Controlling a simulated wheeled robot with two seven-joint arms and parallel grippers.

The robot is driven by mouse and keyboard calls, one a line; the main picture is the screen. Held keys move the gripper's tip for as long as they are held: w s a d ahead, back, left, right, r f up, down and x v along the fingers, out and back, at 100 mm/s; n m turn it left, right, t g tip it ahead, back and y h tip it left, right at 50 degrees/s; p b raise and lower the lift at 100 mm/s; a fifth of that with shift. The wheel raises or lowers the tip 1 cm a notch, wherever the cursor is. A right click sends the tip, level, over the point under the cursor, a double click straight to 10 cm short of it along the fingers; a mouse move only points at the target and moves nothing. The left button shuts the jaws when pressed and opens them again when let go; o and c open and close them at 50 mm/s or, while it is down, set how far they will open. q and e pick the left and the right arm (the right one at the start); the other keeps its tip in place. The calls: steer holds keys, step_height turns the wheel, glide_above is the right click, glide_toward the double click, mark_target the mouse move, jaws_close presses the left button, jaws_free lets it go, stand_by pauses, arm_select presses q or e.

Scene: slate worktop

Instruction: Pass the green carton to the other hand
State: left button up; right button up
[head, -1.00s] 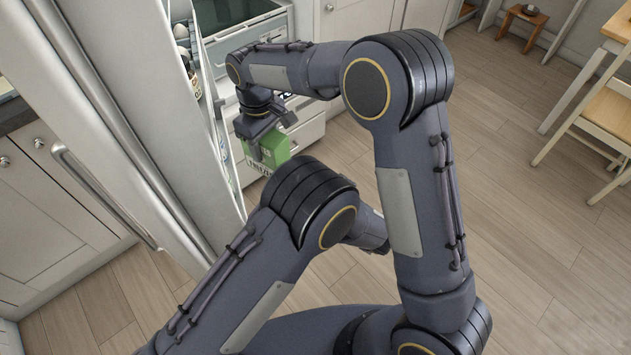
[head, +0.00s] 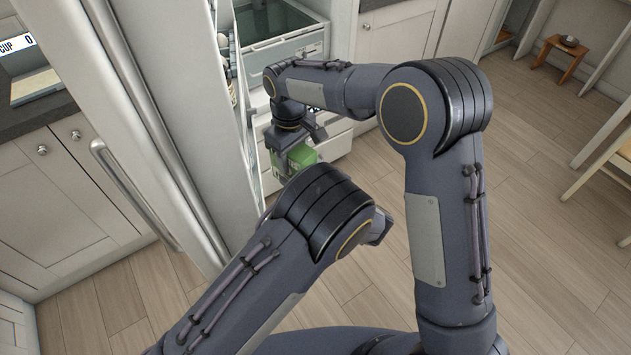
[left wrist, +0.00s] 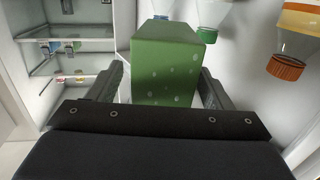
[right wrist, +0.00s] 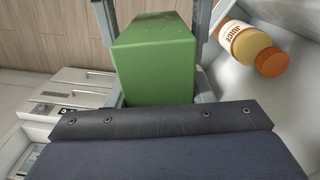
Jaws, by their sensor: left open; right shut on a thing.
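The green carton (head: 302,156) is in the grip of my right gripper (head: 291,146), beside the white fridge door in the head view. My left elbow covers part of the carton's lower end there. In the right wrist view the carton (right wrist: 155,62) sits between the fingers of my right gripper (right wrist: 155,40), which is shut on it. My left gripper (left wrist: 163,85) is open, with a finger on each side of the carton (left wrist: 168,62) in the left wrist view. I cannot tell whether either left finger touches it. The left gripper is hidden in the head view.
The tall white fridge door (head: 150,120) stands close left of the carton. An open drawer (head: 285,22) is behind my right arm. A juice bottle (right wrist: 252,48) lies near the right gripper's view. Fridge shelves (left wrist: 75,62) show in the left wrist view. Open floor (head: 550,230) is at right.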

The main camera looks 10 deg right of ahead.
arm_select(q)
steer(key=shift+w+a, duration=0.25)
steer(key=shift+w, duration=0.05)
steer(key=shift+c, duration=0.4)
steer(key=c, duration=1)
steer(key=shift+c, duration=1)
arm_select(e)
steer(key=o, duration=1.3)
steer(key=shift+r, duration=0.1)
